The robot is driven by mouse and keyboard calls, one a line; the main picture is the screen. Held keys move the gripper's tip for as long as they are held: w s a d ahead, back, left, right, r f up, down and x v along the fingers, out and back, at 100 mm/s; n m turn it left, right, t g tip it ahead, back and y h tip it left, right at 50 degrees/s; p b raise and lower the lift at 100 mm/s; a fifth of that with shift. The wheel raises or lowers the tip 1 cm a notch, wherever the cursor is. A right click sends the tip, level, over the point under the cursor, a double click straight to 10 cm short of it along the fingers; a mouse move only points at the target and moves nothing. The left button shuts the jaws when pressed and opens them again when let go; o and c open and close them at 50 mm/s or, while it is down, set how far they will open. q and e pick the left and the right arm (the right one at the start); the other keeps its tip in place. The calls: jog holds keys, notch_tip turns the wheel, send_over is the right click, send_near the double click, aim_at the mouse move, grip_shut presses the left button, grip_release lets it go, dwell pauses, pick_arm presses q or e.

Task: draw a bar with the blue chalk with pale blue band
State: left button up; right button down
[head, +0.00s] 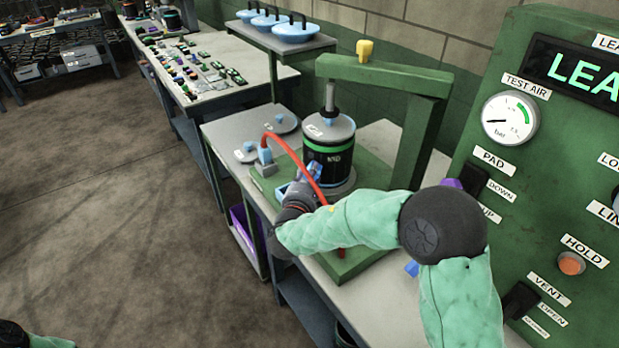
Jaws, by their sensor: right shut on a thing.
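My right gripper (303,188) reaches in from the lower right, just in front of a black cylinder (327,162) with a green band and a grey top. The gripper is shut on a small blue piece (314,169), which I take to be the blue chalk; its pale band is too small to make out. The piece is close to the cylinder's front left side, and I cannot tell whether they touch. The cylinder stands upright under the green press frame (384,75). My left gripper is not in view; only part of my left arm shows at the bottom left.
A red hose (290,150) arches between a blue fitting (265,158) and the front of the green base, passing close to my gripper. The green panel (540,190) with gauge and knobs stands at the right. Grey lids lie on the bench at left.

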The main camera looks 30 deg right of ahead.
jog(key=shift+s+d+b, duration=0.85)
jog(key=shift+s+d, duration=0.5)
jog(key=shift+s, duration=0.1)
jog(key=shift+b, duration=0.5)
jog(key=shift+w+a+b, duration=0.45)
jog(key=shift+w+a, duration=0.85)
jog(key=shift+w, duration=0.2)
jog(key=shift+a, duration=0.15)
jog(key=shift+f+v, duration=0.15)
jog(key=shift+v, duration=1.3)
jog(key=shift+f+v, duration=0.1)
jog(key=shift+v, duration=1.35)
